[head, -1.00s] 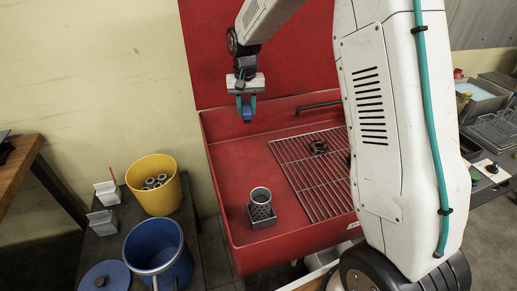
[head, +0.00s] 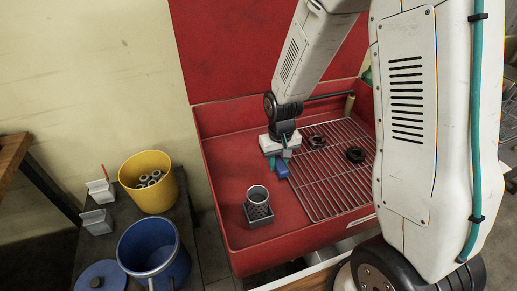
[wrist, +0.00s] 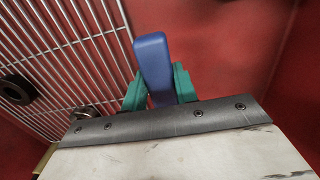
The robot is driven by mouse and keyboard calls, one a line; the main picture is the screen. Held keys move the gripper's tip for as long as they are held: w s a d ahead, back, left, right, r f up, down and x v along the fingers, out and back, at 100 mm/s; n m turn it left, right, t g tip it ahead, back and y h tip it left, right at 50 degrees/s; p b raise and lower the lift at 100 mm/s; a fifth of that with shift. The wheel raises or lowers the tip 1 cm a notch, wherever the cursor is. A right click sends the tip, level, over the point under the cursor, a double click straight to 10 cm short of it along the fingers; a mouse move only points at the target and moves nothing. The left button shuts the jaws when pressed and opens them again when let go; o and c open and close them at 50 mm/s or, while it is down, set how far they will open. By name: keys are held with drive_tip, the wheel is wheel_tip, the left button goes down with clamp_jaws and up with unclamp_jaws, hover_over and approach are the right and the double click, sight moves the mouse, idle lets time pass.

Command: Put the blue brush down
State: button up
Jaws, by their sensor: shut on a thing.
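The blue brush (head: 281,169) is held in my gripper (head: 279,160), low over the red basin near the left edge of the wire rack. In the wrist view the brush (wrist: 153,62) shows as a blue block between the green fingers of my gripper (wrist: 160,88), which are shut on it. Its lower end is hidden by my gripper's body. I cannot tell whether the brush touches the basin floor.
The red basin (head: 225,185) has a wire rack (head: 325,185) on its right with dark rings (head: 355,155) on it. A yellow bucket (head: 150,195) and blue bucket (head: 150,245) stand outside, left.

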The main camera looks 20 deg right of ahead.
hover_over(258, 152)
drive_tip(key=shift+f, duration=2.45)
drive_tip(key=shift+f, duration=0.1)
drive_tip(key=o, duration=0.8)
drive_tip(key=shift+o, duration=0.7)
